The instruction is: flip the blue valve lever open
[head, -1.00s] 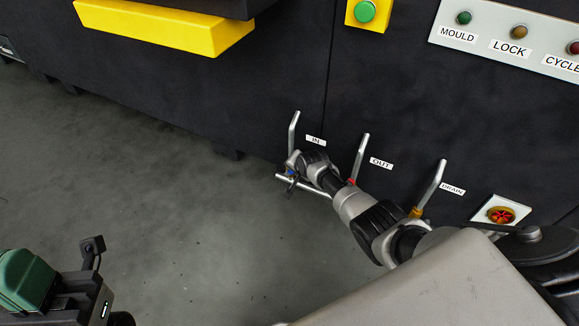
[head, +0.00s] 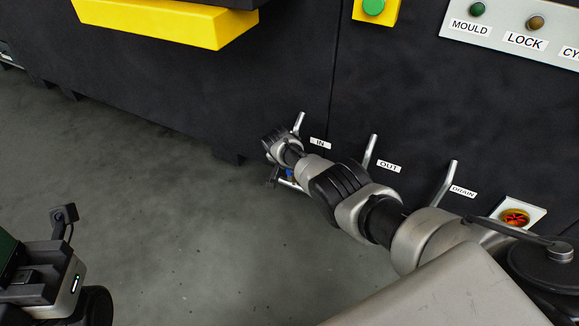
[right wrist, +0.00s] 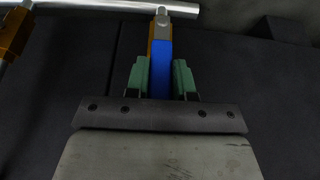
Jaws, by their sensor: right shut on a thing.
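The blue valve lever (right wrist: 160,68) stands between the two green finger pads of my right gripper (right wrist: 160,80) in the right wrist view. The pads press on it from both sides. Its far end meets a metal fitting near a horizontal silver pipe (right wrist: 120,7). In the head view only a small blue patch of the lever (head: 289,174) shows beneath my right wrist, below the IN label (head: 320,143). My right arm hides most of that valve. Part of my left gripper's body (head: 45,280) is at the lower left; its fingertips are cut off by the frame edge.
Upright pipes stand beside the OUT label (head: 389,166) and the DRAIN label (head: 463,191). An orange valve body (right wrist: 14,30) is left in the right wrist view. A red knob (head: 515,218) sits at right. A yellow ledge (head: 155,22) juts out above. The floor at left is clear.

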